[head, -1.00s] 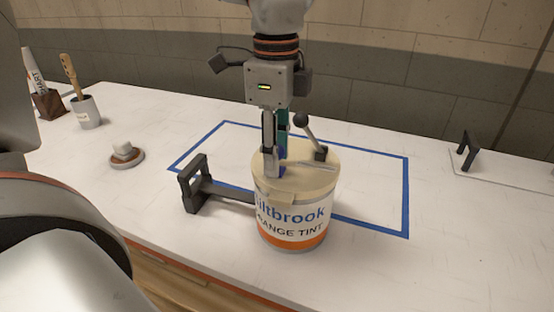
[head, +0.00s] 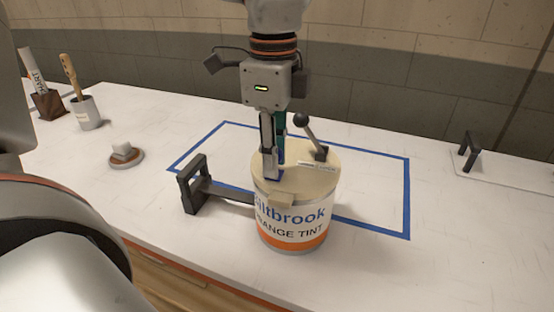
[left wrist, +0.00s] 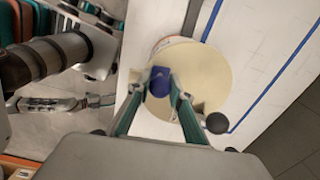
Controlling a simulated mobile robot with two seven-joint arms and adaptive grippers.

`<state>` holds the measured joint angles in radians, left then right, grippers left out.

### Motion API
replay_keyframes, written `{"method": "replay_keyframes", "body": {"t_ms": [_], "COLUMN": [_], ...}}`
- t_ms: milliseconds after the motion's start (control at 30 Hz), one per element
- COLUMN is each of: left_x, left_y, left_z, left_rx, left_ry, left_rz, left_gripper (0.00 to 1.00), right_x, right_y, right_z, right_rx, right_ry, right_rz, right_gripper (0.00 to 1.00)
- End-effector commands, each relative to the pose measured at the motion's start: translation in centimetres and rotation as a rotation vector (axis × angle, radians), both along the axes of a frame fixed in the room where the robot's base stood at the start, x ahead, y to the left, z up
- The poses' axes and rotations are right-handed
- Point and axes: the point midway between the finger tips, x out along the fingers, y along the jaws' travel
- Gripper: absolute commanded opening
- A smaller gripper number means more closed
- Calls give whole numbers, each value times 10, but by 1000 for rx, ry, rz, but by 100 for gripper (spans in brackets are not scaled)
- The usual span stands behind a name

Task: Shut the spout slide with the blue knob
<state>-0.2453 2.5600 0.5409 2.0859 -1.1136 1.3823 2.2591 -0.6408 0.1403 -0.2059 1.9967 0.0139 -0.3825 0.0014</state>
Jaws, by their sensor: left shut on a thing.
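The tint can (head: 292,218) stands upright on the table, with a cream lid (head: 318,180) and a cream spout piece (head: 280,200) at its near rim. My left gripper (head: 273,174) points down over the lid's left part. It is shut on the blue knob (left wrist: 160,82), which shows between the fingertips in the left wrist view. In the head view the fingers mostly hide the knob and the slide under it, so the width of the spout opening cannot be seen. My right gripper cannot be made out.
A lever with a black ball (head: 301,119) rises from the lid, close right of my gripper. A dark handled bracket (head: 194,184) reaches the can's left side. Blue tape (head: 407,200) outlines a rectangle. A cup with a brush (head: 86,112) and a small dish (head: 126,158) stand left.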

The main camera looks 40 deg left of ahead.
Motion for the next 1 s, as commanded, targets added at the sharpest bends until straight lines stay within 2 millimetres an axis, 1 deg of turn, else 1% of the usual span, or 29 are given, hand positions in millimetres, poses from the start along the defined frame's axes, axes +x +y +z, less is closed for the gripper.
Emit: {"method": "replay_keyframes", "body": {"t_ms": [33,200,633,1000], "left_x": [-3,-9,-11,-22], "left_y": [-1,-3,-3,-6], "left_z": [-2,-2,-2,-3], "left_rx": [0,0,1,0], "left_ry": [3,3,4,5], "left_rz": [0,0,0,0], "left_gripper": [0,0,0,0], "right_x": [-1,-3,0,-4], "right_y": [0,-1,-2,-2], "right_z": [-4,-8,-8,-20], "right_rx": [0,-1,-2,-2], "right_ry": [4,8,3,16], "right_rz": [0,-1,-2,-2], "right_gripper": [40,40,40,40]}}
